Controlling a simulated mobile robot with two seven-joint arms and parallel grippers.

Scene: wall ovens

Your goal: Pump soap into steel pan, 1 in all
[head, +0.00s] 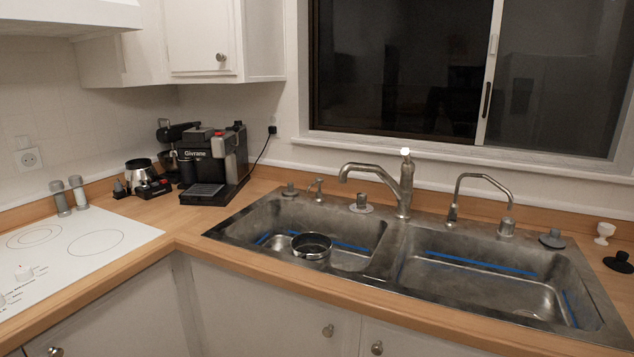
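The steel pan (311,257) is a small round vessel with a shiny rim and dark inside. It is at the front of the left sink basin, upright, and its handle cannot be made out. A small metal pump with a short spout (317,190), which looks like the soap pump, stands on the sink's back ledge behind the left basin. Whether any soap is in the pan cannot be told. Neither of my grippers is in view.
A large faucet (404,185) rises between the basins, and a thin curved tap (453,205) stands behind the right basin (480,275). A black coffee machine (213,160) stands left of the sink. The wooden counter's front strip (215,255) is clear.

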